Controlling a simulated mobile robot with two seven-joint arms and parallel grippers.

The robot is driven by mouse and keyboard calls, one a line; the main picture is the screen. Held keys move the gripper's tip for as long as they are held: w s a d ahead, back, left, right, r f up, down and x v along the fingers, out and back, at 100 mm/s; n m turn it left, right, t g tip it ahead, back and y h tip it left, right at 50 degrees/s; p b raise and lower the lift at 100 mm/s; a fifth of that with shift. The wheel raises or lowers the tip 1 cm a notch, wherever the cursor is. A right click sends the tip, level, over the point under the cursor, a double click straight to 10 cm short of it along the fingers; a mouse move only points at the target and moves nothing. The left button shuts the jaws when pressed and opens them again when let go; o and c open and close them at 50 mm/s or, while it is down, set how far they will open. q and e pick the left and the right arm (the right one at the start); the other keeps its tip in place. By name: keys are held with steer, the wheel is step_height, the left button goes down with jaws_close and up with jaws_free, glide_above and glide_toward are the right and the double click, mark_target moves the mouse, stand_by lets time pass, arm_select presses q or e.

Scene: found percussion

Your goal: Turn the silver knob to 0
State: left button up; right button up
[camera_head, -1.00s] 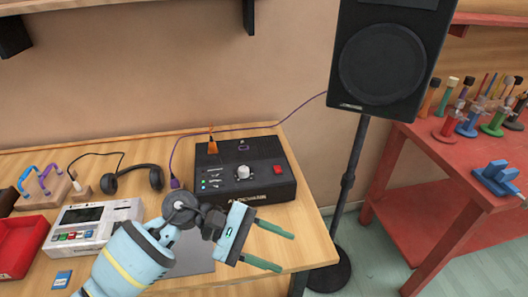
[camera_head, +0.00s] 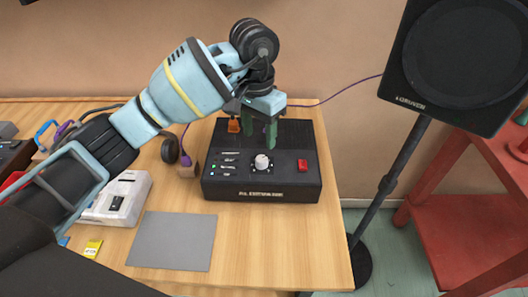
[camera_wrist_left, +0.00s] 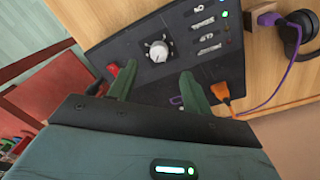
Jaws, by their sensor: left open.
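The silver knob (camera_head: 262,162) sits on the top face of a black box (camera_head: 225,187), between small lit switches and a red button (camera_head: 302,165). My left gripper (camera_head: 257,140) reaches over the back part of the box, fingers pointing down, just behind the knob. In the left wrist view the knob (camera_wrist_left: 158,50) shows beyond the green fingers (camera_wrist_left: 158,80), which are apart with nothing between them. The gripper does not touch the knob. The mark the knob points to is too small to read. My right gripper is not in view.
An orange plug (camera_head: 234,126) sits at the box's back left, near my left gripper. A purple cable with a plug (camera_head: 186,160) lies left of the box. A grey mat (camera_head: 172,240) lies in front. A speaker (camera_head: 455,65) stands on the right.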

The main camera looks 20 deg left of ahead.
mark_target(261, 158)
arm_select(q)
steer(key=f, duration=0.6)
steer(key=shift+d+f, duration=0.25)
steer(key=shift+f, duration=0.45)
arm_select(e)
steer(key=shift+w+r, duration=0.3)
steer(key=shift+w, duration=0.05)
arm_select(q)
steer(key=shift+c, duration=0.2)
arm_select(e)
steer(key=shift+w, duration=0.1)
arm_select(q)
steer(key=c, duration=0.9)
steer(key=shift+c, duration=0.2)
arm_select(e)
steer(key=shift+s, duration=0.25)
